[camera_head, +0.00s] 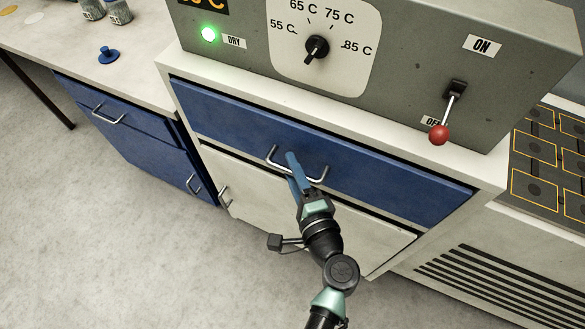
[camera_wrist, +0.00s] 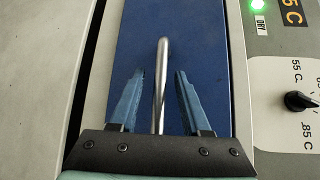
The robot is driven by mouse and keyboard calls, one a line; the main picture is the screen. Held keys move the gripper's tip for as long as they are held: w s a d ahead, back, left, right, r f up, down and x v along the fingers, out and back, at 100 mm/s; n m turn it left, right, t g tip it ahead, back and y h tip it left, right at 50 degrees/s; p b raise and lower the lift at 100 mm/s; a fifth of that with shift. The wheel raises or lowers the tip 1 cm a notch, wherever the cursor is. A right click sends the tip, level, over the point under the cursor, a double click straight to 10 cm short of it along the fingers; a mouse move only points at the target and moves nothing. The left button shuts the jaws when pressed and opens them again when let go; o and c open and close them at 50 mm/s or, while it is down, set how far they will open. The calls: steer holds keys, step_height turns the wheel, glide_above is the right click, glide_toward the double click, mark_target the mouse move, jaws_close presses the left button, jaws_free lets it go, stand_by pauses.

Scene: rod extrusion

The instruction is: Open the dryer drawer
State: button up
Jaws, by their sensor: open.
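The dryer drawer (camera_head: 400,187) has a wide blue front below the grey control panel, and it looks shut. Its silver bar handle (camera_head: 321,174) is fixed near the middle of the front. My gripper (camera_head: 293,160) is at the handle, with its blue fingers pointing at the drawer. In the wrist view, my gripper (camera_wrist: 159,85) is open, one finger on each side of the handle bar (camera_wrist: 161,75), with gaps on both sides. The blue drawer front (camera_wrist: 200,45) fills the middle behind the fingers. Whether the fingertips touch the front I cannot tell.
The control panel (camera_head: 400,70) above has a temperature knob (camera_head: 317,46), a lit green lamp (camera_head: 209,34) and a red-tipped lever (camera_head: 440,134). A white cabinet door (camera_head: 260,185) is below the drawer. A blue cabinet (camera_head: 130,135) stands left. Open floor (camera_head: 90,240) lies in front.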

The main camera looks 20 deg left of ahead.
jaws_close()
stand_by(1.4)
